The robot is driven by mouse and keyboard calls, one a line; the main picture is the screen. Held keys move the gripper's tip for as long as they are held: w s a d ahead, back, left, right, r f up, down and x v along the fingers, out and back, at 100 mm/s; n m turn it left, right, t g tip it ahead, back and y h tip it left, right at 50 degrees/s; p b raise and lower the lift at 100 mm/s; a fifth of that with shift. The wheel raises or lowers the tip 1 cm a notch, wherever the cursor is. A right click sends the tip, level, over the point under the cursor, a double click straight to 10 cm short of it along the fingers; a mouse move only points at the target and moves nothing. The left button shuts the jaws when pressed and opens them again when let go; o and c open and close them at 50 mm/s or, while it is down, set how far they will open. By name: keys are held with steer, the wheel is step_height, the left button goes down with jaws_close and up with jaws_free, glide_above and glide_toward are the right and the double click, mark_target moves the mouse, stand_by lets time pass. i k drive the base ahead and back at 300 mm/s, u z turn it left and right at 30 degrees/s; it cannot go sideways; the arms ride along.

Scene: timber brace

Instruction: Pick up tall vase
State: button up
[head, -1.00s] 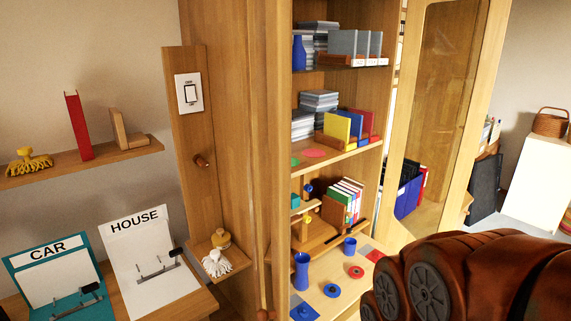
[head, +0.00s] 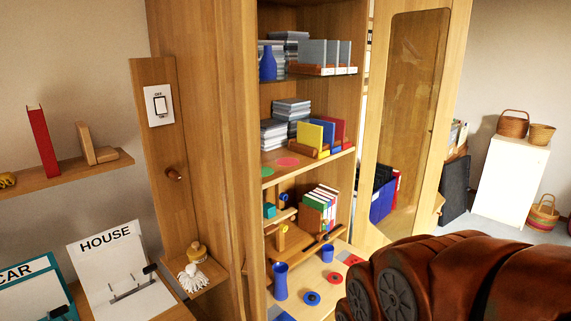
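A tall blue cup-like vase (head: 280,281) stands upright at the left of the low shelf in the wooden cabinet. A shorter blue cup (head: 327,253) stands behind it to the right. A blue bottle-shaped vase (head: 267,63) with a narrow neck stands on the upper shelf, in front of stacked grey items. I cannot tell for sure which one is the tall vase. My brown arm fills the lower right and hides part of the low shelf. My gripper is out of view.
The cabinet's glass door (head: 414,110) stands open at the right. Blue and red discs lie near the cups. Books (head: 320,205) and a wooden rack fill the shelf above. A side shelf (head: 190,278) juts out at the left. Baskets (head: 513,124) stand on a white cabinet.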

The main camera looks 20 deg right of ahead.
mark_target(280, 269)
steer(key=u, duration=1.45)
steer(key=k, duration=0.85)
steer(key=z, duration=0.95)
steer(key=i, duration=0.5)
